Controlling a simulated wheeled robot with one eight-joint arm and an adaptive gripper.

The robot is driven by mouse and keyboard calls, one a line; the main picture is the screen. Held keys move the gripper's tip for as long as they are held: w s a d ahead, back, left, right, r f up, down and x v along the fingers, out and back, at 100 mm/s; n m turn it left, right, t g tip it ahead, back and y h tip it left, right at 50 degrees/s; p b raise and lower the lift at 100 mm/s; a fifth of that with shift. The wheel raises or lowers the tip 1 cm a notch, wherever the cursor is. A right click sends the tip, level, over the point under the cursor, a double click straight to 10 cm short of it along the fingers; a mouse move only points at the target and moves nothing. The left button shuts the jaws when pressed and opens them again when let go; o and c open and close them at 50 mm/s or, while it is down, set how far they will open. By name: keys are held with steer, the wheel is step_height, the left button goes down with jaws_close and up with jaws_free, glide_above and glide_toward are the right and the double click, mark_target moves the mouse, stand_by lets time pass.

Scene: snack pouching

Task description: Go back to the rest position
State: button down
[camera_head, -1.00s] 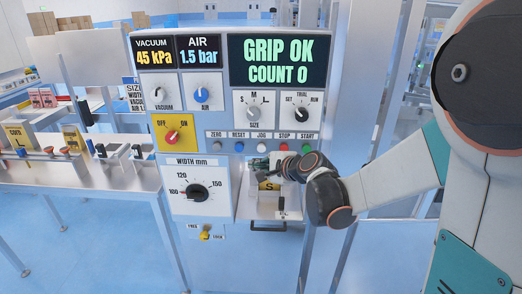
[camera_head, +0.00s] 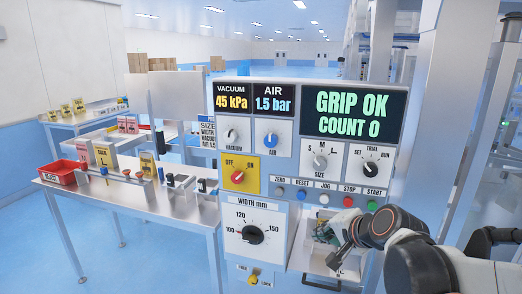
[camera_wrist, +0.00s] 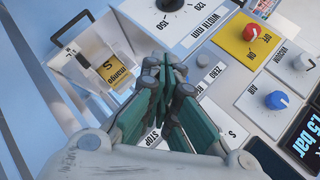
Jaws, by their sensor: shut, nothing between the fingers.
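My gripper (camera_head: 328,236) is in front of the lower right of the control panel (camera_head: 293,165), below the row of buttons. In the wrist view my gripper (camera_wrist: 174,76) has its green-padded fingers together with nothing between them. A yellow label marked S and "mango" (camera_wrist: 113,71) shows beside the fingers in the wrist view, on a holder at the panel's lower right. In the head view the arm partly hides that holder.
The black width knob (camera_head: 252,235) points near 100. The display (camera_head: 353,113) reads GRIP OK, COUNT 0. A metal table (camera_head: 170,205) at left holds a red bin (camera_head: 62,172) and several small fixtures. A metal post (camera_head: 455,130) stands at right. Blue floor is open at lower left.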

steer(key=s+d+n+g+h, duration=0.1)
steer(key=s+n, duration=0.4)
steer(key=s, duration=0.5)
steer(key=s+d+f+n+g+h, duration=0.1)
steer(key=s+n, duration=0.4)
steer(key=s, duration=0.5)
steer(key=shift+s+d+f+n+g+h, duration=0.2)
steer(key=shift+d+f+n+g+h, duration=0.15)
steer(key=shift+d+h, duration=0.45)
steer(key=shift+a, duration=0.15)
stand_by(2.9)
